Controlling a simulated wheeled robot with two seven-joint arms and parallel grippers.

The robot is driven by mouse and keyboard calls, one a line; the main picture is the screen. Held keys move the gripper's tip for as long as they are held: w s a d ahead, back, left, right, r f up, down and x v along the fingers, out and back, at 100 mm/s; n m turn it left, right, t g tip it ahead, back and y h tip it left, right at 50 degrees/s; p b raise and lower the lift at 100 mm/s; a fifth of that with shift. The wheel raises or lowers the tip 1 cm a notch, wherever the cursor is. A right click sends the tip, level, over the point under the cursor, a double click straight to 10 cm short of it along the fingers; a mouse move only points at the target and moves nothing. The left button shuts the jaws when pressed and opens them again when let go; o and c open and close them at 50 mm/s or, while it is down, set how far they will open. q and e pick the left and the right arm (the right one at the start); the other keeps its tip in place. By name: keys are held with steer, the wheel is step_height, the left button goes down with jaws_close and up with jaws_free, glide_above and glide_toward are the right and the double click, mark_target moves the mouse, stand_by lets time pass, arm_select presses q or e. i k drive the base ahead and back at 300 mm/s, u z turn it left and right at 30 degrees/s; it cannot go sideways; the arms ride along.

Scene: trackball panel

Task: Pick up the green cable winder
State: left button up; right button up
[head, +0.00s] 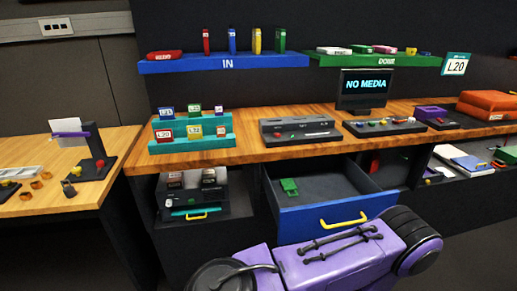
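A small green piece (289,187), which looks like the cable winder, lies flat inside the open blue-fronted drawer (333,212). It is near the drawer's left side, and the drawer floor around it looks bare. Neither of my grippers is in view, so I cannot tell how they stand relative to it.
The drawer's yellow handle (343,221) faces me. The wooden desk top (250,140) overhangs the drawer's back. A dark unit with a yellow handle (203,215) is left of the drawer; an open compartment with papers (462,160) is to the right. A monitor (364,87) stands above.

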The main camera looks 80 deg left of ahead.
mark_target(289, 185)
steer(key=k, duration=0.25)
steer(key=u, duration=0.95)
